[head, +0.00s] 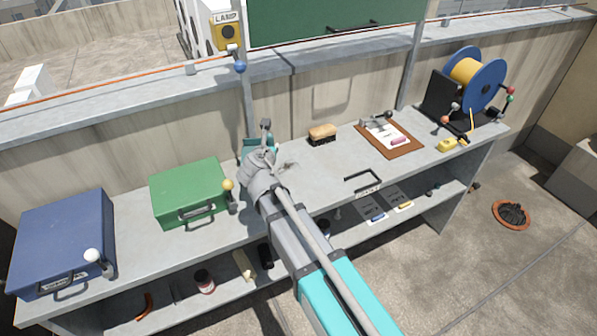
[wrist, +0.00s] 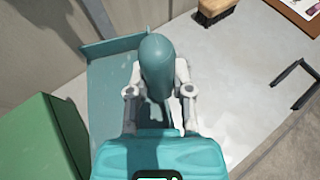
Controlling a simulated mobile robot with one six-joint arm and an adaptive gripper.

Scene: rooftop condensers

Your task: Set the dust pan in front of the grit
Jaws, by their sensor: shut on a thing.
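The teal dust pan (wrist: 106,80) is in my gripper (wrist: 159,76), whose fingers close on both sides of its rounded handle (wrist: 157,62). In the wrist view the pan's flat tray and raised edge spread to the left, close to the wall. In the head view only a bit of the pan (head: 256,142) shows behind my gripper (head: 258,158). Whether it touches the bench I cannot tell. A small grey patch that may be the grit (head: 288,165) shows just right of my gripper; my arm may hide part of it.
A green case (head: 188,192) stands close left of the pan, with a blue case (head: 62,240) further left. A wooden brush (head: 322,134), a clipboard (head: 408,145) and a cable reel (head: 482,82) are to the right. Bare bench (head: 318,170) lies between my gripper and the clipboard.

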